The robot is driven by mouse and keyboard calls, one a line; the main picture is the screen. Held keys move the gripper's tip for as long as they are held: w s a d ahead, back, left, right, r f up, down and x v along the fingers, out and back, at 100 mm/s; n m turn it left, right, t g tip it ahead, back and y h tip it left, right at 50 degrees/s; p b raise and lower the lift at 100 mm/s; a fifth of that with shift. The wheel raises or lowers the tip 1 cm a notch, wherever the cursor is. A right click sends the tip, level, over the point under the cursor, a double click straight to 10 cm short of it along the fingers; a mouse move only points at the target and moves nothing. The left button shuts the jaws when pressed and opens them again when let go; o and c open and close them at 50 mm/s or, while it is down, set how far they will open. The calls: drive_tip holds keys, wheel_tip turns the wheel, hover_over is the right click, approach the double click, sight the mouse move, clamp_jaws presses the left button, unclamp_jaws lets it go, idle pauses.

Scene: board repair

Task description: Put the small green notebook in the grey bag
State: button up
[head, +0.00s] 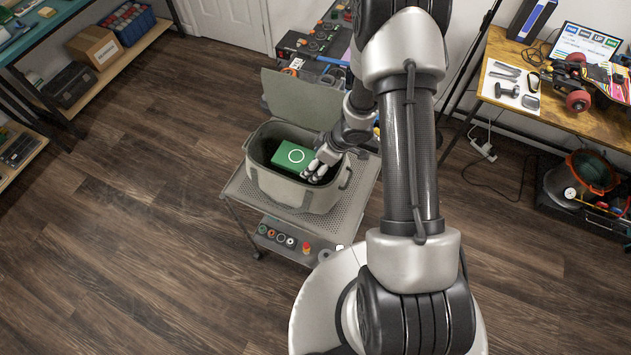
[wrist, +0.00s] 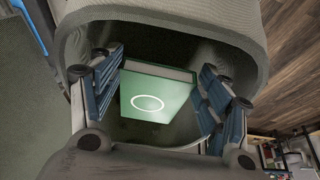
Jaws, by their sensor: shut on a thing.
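The small green notebook (head: 293,156) has a white ring on its cover. It is inside the mouth of the grey bag (head: 285,190), tilted, with its upper part near rim height. My gripper (head: 314,170) reaches into the bag's opening from the right and is shut on the notebook. In the wrist view the notebook (wrist: 155,97) lies between my two blue-padded fingers, with its pale page edge showing, and the bag's wall (wrist: 165,22) curves around it. The bag's flap stands open at the back. Whether the notebook touches the bag's bottom is hidden.
The bag stands on a grey perforated cart (head: 358,192), with knobs and a red button on its lower front. A bench with tools (head: 310,45) is behind it. A wooden table (head: 540,112) is at the right and shelves are at the left. The floor (head: 120,220) at left is clear.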

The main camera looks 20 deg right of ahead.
wheel_tip(320, 180, down, 8)
drive_tip(key=b, duration=0.3)
drive_tip(key=shift+f, duration=0.1)
drive_tip(key=shift+f+b, duration=0.45)
drive_tip(key=shift+f, duration=0.2)
drive_tip(key=o, duration=1.1)
drive_tip(key=shift+r, duration=0.35)
drive_tip(key=p+v, duration=0.6)
drive_tip(key=v, duration=0.6)
drive_tip(key=shift+r, duration=0.25)
